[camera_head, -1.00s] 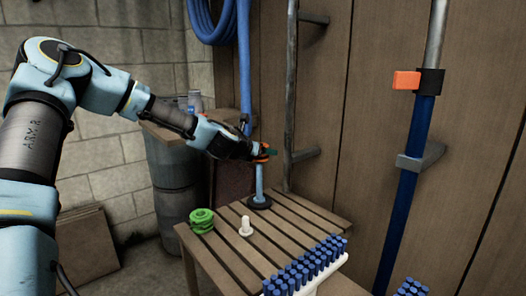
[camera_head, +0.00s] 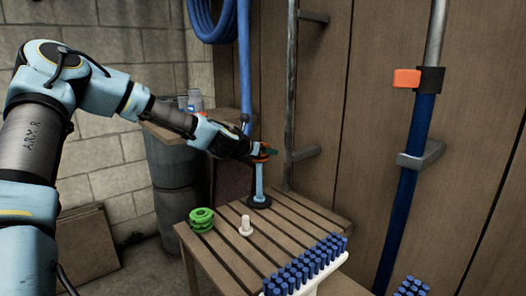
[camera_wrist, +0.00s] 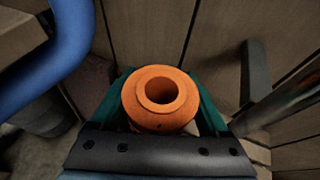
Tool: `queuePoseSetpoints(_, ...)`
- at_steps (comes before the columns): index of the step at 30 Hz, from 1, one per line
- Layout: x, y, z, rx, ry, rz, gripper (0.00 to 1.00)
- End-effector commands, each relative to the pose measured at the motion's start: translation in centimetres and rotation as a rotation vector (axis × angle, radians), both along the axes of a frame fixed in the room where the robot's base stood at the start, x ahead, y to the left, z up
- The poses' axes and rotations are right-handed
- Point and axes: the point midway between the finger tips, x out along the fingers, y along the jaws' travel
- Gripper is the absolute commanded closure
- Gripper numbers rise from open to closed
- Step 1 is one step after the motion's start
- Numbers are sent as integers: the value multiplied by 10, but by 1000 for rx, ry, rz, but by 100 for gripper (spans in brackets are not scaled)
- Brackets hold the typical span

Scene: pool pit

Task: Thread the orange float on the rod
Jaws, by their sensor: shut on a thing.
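The orange float (camera_wrist: 160,97) is a ring with a round centre hole. My gripper (camera_wrist: 161,90) is shut on it, with a green finger on each side. In the head view the float (camera_head: 262,157) shows partly behind my gripper, at the top end of the rod. The rod (camera_head: 259,180) is light blue and stands upright on a round black base (camera_head: 259,203) on the slatted table. The rod does not show through the hole in the wrist view. I cannot tell whether its tip is inside the float or just below it.
On the slatted table (camera_head: 205,258) stand a green ringed piece (camera_head: 201,220), a white peg (camera_head: 246,226) and a white brush with blue bristles (camera_head: 310,268). A blue hose (camera_wrist: 45,60) and wall poles are close behind my gripper.

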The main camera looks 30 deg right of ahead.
Motion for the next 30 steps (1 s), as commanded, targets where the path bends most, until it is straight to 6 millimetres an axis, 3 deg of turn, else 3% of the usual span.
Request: queuePoseSetpoints(30, 0, 0, -21, 0, 0, 0, 77)
